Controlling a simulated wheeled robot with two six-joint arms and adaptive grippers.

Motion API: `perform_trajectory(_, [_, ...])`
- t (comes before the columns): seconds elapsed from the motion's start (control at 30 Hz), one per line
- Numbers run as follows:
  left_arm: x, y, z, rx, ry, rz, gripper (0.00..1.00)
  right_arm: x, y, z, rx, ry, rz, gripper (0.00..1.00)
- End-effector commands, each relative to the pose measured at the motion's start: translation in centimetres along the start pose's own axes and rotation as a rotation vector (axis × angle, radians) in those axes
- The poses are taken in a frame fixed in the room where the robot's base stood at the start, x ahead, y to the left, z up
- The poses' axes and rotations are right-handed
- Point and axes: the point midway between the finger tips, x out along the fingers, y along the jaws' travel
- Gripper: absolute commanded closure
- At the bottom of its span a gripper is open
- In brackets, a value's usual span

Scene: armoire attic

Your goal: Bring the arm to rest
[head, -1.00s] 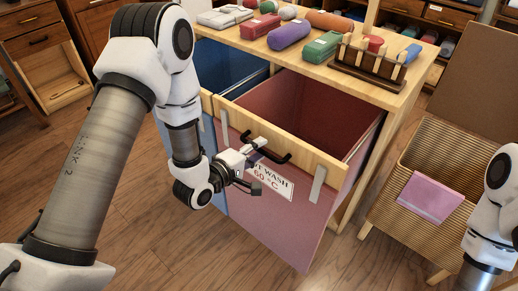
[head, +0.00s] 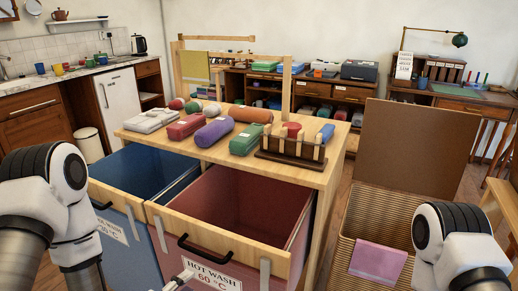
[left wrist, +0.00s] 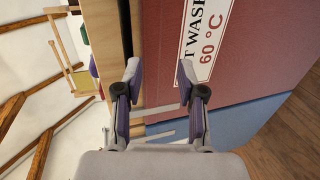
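My left arm (head: 50,205) comes in at the left of the head view. My left gripper (head: 180,281) is partly cut off at the bottom edge, in front of the hot-wash drawer and below its black handle (head: 207,250). In the left wrist view my left gripper (left wrist: 158,72) has its two fingers apart with nothing between them, facing the red drawer front (left wrist: 250,60) with its "60 °C" label (left wrist: 207,38). My right arm (head: 452,245) shows at the lower right; its gripper is out of frame.
The red hot-wash drawer (head: 298,229) and the blue drawer (head: 116,211) stand open and look empty. Rolled cloths and a wooden rack (head: 290,148) sit on the wooden top. A ribbed hamper (head: 347,248) with a pink cloth (head: 378,261) stands at the right.

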Motion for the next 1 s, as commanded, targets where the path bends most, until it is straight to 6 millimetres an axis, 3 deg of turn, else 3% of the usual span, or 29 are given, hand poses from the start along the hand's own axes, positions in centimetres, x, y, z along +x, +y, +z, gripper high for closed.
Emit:
perform_trajectory(0.07, [-0.4, -5.3, 1.6, 0.028, -0.019, -0.149, 0.61, 0.0, 0.0, 0.0, 0.000, 0.000, 0.000, 0.60])
perform_trajectory(0.17, [-2.5, -13.2, 3.1, 0.210, -0.062, -0.435, 0.61, 0.0, 0.0, 0.0, 0.000, 0.000, 0.000, 0.60])
perform_trajectory(0.2, [-3.8, -16.0, 3.5, 0.305, -0.097, -0.551, 0.61, 0.0, 0.0, 0.0, 0.000, 0.000, 0.000, 0.60])
perform_trajectory(0.3, [-7.6, -21.5, 4.0, 0.534, -0.222, -0.808, 0.61, 0.0, 0.0, 0.0, 0.000, 0.000, 0.000, 0.60])
perform_trajectory(0.4, [-11.2, -24.5, 4.1, 0.726, -0.386, -1.000, 0.61, 0.0, 0.0, 0.0, 0.000, 0.000, 0.000, 0.60])
perform_trajectory(0.5, [-14.1, -25.9, 4.1, 0.860, -0.559, -1.115, 0.61, 0.0, 0.0, 0.0, 0.000, 0.000, 0.000, 0.60])
perform_trajectory(0.6, [-15.8, -26.3, 4.5, 0.998, -0.746, -1.134, 0.61, -0.1, 0.0, 0.0, 0.000, 0.000, 0.000, 0.60])
perform_trajectory(0.63, [-16.4, -23.8, 4.5, 0.991, -0.735, -1.134, 0.61, -2.6, 0.0, 0.1, 0.000, -0.002, 0.000, 0.60])
perform_trajectory(1.0, [-19.9, -11.9, 4.7, 0.988, -0.729, -1.131, 0.61, -15.0, -0.1, 0.0, 0.000, 0.000, 0.000, 0.60])
